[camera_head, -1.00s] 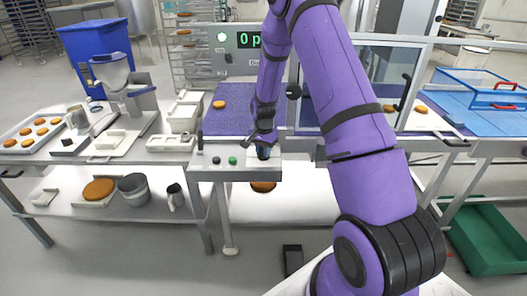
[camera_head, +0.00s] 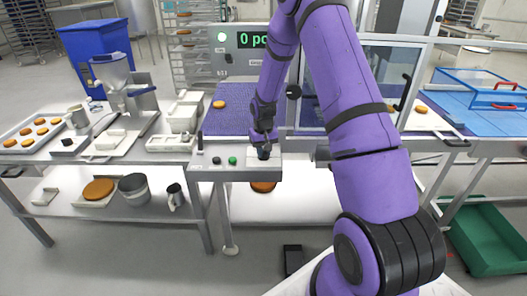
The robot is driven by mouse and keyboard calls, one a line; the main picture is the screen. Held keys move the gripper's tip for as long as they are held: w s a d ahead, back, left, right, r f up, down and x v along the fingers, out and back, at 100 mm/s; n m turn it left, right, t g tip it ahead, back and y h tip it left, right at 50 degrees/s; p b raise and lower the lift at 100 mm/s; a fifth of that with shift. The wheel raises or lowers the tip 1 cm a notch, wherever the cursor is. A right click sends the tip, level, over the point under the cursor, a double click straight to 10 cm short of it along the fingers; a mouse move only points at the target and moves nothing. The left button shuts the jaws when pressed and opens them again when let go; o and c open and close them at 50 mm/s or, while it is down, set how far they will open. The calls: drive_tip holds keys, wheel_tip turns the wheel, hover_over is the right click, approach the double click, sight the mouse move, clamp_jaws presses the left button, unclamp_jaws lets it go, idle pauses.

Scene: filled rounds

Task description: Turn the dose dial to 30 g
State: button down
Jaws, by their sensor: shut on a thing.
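A grey control box (camera_head: 205,172) stands at the front of the middle table, with a black button, a green button (camera_head: 232,160) and a dark knob (camera_head: 264,153) on its top. My gripper (camera_head: 264,146) points down over the right part of the box and is shut on the dark knob. The fingers hide much of the knob, and no scale marks or dose numbers can be read on it. A green display (camera_head: 252,40) at the back reads "0 p", with the rest cut off by my arm.
A purple mat (camera_head: 225,122) with a brown round lies behind the box. A dispenser (camera_head: 118,85), white trays and a tray of rounds (camera_head: 35,138) stand on the left table. A glazed guard (camera_head: 365,85) stands behind my arm.

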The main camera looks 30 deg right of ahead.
drive_tip(key=shift+n, duration=0.9)
drive_tip(key=c, duration=1)
unclamp_jaws()
wheel_tip(320, 180, up, 11)
drive_tip(key=shift+f, duration=0.1)
